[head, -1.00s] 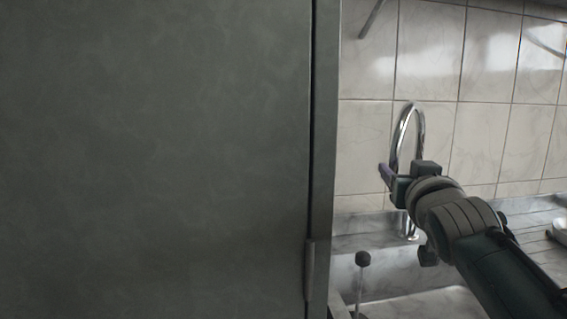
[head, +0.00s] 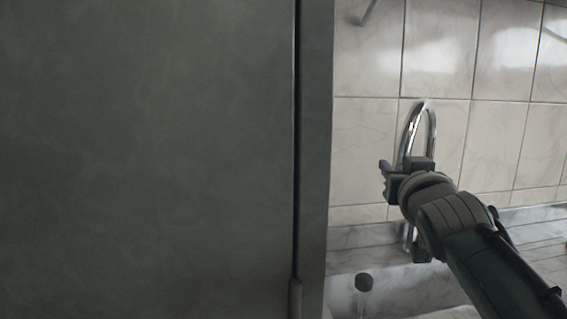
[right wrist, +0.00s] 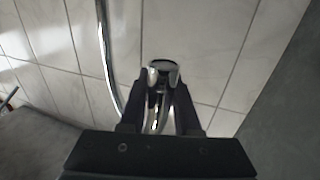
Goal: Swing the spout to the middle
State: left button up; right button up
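The chrome spout (head: 428,118) arches up from behind the sink against the tiled wall. My right gripper (head: 388,172) is at the spout's near, left side and hides its free end in the head view. In the right wrist view, the spout (right wrist: 106,60) runs down the left and its chrome end stands between the two dark fingers of my right gripper (right wrist: 162,95). The fingers look close to the chrome on both sides; whether they press on it is unclear. The spout's foot is mostly hidden by my right arm. My left gripper is out of view.
A large grey-green cabinet or panel (head: 150,160) fills the left of the head view, its edge close beside the sink. A ribbed draining surface lies at right.

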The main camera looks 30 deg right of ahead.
grip_shut()
dwell(1.0)
